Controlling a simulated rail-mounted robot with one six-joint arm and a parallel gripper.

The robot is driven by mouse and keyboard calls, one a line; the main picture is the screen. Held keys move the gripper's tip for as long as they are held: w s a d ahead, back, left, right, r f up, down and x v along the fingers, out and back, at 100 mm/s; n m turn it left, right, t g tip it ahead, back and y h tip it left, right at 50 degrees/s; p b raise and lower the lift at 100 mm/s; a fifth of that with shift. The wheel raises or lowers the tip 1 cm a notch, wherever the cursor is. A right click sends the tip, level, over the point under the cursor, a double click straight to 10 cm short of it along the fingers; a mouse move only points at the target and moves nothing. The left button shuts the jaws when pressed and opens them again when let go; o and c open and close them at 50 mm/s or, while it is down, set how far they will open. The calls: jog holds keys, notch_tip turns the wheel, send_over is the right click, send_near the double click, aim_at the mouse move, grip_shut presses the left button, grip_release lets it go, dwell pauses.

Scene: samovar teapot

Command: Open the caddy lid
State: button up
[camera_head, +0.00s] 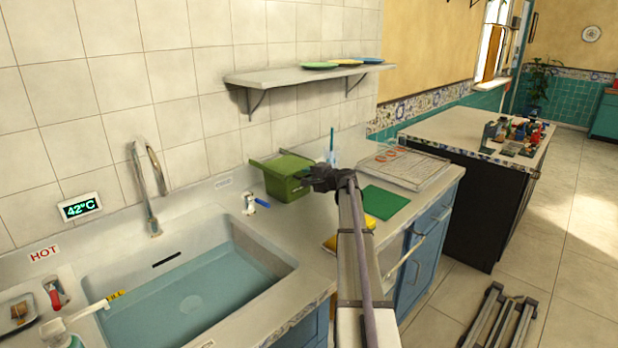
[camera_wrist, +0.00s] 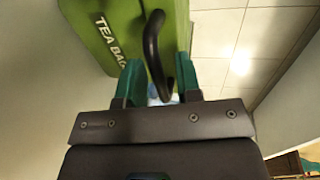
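The green caddy (camera_head: 285,185) stands on the counter to the right of the sink, against the tiled wall. Its lid (camera_head: 290,164) appears to lie on top. In the wrist view the caddy (camera_wrist: 100,22) is close and tilted in the picture, with white "TEA BAG" lettering, the rest of the word hidden. A dark curved handle (camera_wrist: 152,38) reaches down between my fingers. My gripper (camera_head: 318,177) is at the caddy's right side. In the wrist view my gripper (camera_wrist: 159,72) has its two green fingers apart, with the handle's end between them; I cannot tell whether they touch it.
The water-filled sink (camera_head: 205,290) and tap (camera_head: 147,190) are at left. A green mat (camera_head: 384,203), a yellow sponge (camera_head: 331,243) and a wire rack (camera_head: 403,168) lie on the counter. A shelf (camera_head: 285,77) with plates hangs above the caddy.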

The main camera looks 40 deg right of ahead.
grip_shut()
